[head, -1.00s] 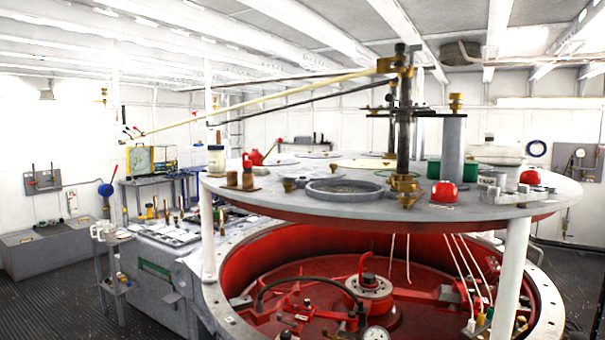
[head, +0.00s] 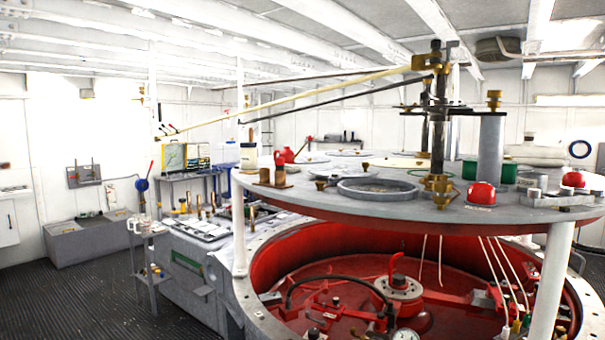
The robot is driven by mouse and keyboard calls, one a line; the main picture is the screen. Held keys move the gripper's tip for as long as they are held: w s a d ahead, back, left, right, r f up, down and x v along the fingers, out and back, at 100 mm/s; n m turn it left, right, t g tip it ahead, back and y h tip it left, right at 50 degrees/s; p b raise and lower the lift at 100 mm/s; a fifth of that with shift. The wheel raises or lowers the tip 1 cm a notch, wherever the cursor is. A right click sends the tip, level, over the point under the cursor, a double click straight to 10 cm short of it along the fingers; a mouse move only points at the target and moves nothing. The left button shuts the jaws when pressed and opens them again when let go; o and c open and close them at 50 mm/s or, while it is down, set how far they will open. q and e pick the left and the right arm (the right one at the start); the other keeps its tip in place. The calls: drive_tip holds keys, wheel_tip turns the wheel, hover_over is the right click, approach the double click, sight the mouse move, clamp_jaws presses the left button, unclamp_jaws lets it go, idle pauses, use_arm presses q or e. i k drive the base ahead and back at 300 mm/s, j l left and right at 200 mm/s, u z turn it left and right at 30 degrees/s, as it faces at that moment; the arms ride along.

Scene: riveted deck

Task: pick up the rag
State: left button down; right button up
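I cannot make out a rag anywhere in the head view. Neither of my grippers shows in the head view.
A large round grey-topped machine (head: 450,208) with a red interior (head: 350,270) fills the right and middle. A grey workbench (head: 190,262) with small tools stands left of it, beside a small stand (head: 150,235). A low grey cabinet (head: 85,240) is against the left wall. Dark ribbed floor (head: 75,295) at lower left is clear.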

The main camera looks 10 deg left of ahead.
sight(292, 169)
drive_tip(key=j+z, duration=0.15)
drive_tip(key=z, duration=0.3)
drive_tip(key=i+j+z, duration=0.1)
drive_tip(key=z, duration=0.3)
drive_tip(key=j+z, duration=0.3)
drive_tip(key=z, duration=0.15)
drive_tip(key=j+z, duration=0.15)
drive_tip(key=z, duration=0.25)
drive_tip(key=k+j+z, duration=0.25)
drive_tip(key=j, duration=0.3)
drive_tip(key=k+j+z, duration=0.25)
drive_tip(key=j, duration=0.3)
drive_tip(key=k+j+z, duration=0.2)
drive_tip(key=j, duration=0.25)
drive_tip(key=k+j+z, duration=0.25)
drive_tip(key=k+j, duration=0.1)
drive_tip(key=j, duration=0.05)
